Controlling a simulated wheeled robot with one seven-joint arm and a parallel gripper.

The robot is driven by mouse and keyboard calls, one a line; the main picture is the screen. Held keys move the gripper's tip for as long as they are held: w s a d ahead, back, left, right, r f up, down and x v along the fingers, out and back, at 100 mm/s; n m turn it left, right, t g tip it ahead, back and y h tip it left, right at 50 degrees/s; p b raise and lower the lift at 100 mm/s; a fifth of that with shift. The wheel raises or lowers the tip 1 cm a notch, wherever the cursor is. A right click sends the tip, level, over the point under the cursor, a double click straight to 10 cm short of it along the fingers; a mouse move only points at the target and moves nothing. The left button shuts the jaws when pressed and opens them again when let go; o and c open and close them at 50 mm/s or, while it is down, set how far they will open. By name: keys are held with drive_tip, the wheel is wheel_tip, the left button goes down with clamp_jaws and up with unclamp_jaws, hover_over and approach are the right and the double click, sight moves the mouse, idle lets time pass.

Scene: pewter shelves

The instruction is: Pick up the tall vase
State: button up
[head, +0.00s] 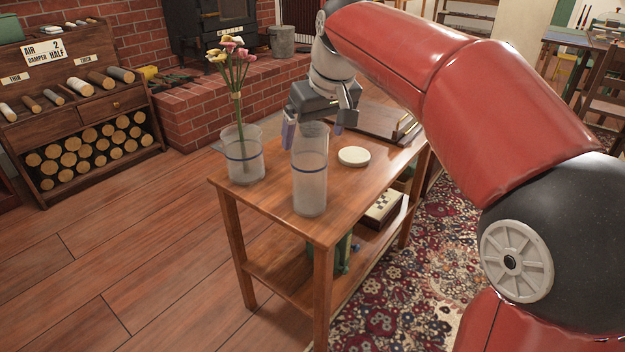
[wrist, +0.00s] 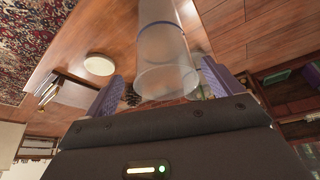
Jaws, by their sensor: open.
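The tall vase (head: 310,182), frosted and clear with a thin blue band, stands upright and empty near the front corner of the wooden table. My gripper (head: 314,134) is open at its top, with one purple-padded finger on each side of the rim. In the wrist view the tall vase (wrist: 172,50) extends away from the open gripper (wrist: 160,86), its round mouth lying between the fingers. I cannot tell whether either pad touches the glass.
A wider, shorter vase (head: 243,165) with tall flowers (head: 233,62) stands close on the left. A round white disc (head: 354,156) and a dark flat tray (head: 388,122) lie on the table (head: 335,215).

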sight(309, 171)
drive_tip(key=x, duration=0.4)
drive_tip(key=shift+a+f+b, duration=0.3)
drive_tip(key=shift+a+f, duration=0.05)
drive_tip(key=shift+a, duration=0.05)
drive_tip(key=c, duration=1.7)
drive_tip(key=shift+r, duration=0.1)
